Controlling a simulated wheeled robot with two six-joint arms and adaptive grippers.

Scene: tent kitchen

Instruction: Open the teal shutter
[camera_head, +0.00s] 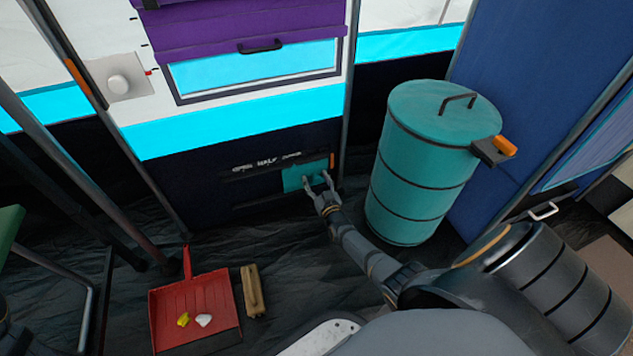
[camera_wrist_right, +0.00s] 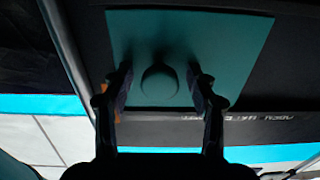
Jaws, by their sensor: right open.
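The teal shutter (camera_head: 291,179) is a small flat panel low on the dark wall, at the right end of a slot between dark rails. White lettering above the slot includes "HALF". In the right wrist view, the shutter (camera_wrist_right: 240,45) carries a round teal knob (camera_wrist_right: 160,85). My right gripper (camera_head: 316,180) is in front of the shutter's right part. In the right wrist view, the fingers of the right gripper (camera_wrist_right: 160,75) are open, one on each side of the knob. Whether they touch it I cannot tell. My left gripper is not in view.
A tall teal bin (camera_head: 420,175) with an orange-tipped latch stands right of my right arm. A purple blind (camera_head: 245,25) hangs above a window. A red dustpan (camera_head: 190,285) with small scraps and a brown brush (camera_head: 252,290) lie on the floor, left. An orange mark (camera_head: 332,160) is beside the shutter.

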